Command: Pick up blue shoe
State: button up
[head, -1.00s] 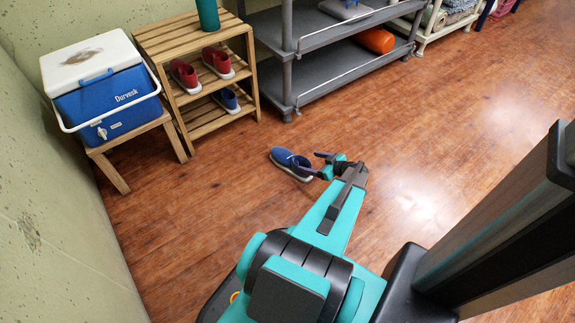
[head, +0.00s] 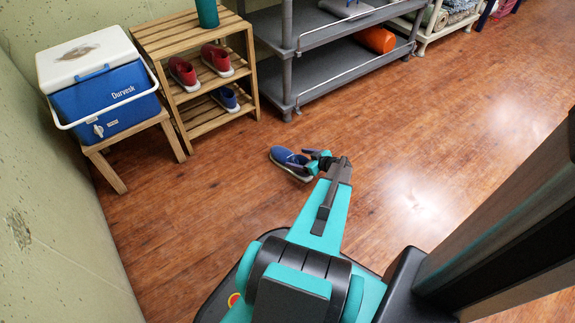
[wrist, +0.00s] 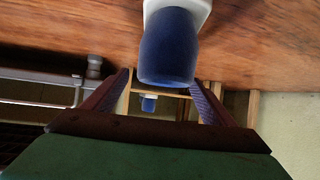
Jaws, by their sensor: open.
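A blue shoe with a pale sole (head: 291,164) lies on the wooden floor in front of the shoe rack. My gripper (head: 306,159) is at its right side in the head view, low over the floor, and overlaps part of it there. In the wrist view the blue shoe (wrist: 168,48) hangs into the picture from the top, between and just beyond the fingertips of my open gripper (wrist: 163,82). I see no finger closed on it. A second blue shoe (head: 225,98) stands on the rack's lower shelf.
A wooden rack (head: 190,42) holds red shoes (head: 217,60) and a green cylinder (head: 207,13). A blue cooler (head: 105,98) sits on a wooden stool at the left wall. A grey shelf unit (head: 340,65) stands behind. The floor at right is clear.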

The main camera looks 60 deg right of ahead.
aim_at(293, 158)
jog(key=shift+w+f, duration=0.1)
jog(key=shift+w, duration=0.05)
jog(key=shift+b+x, duration=1.4)
jog(key=shift+x, duration=0.3)
jog(key=shift+b+x, duration=0.35)
jog(key=shift+x, duration=0.55)
jog(key=shift+a, duration=0.15)
jog(key=c, duration=1.3)
jog(key=shift+c, duration=0.2)
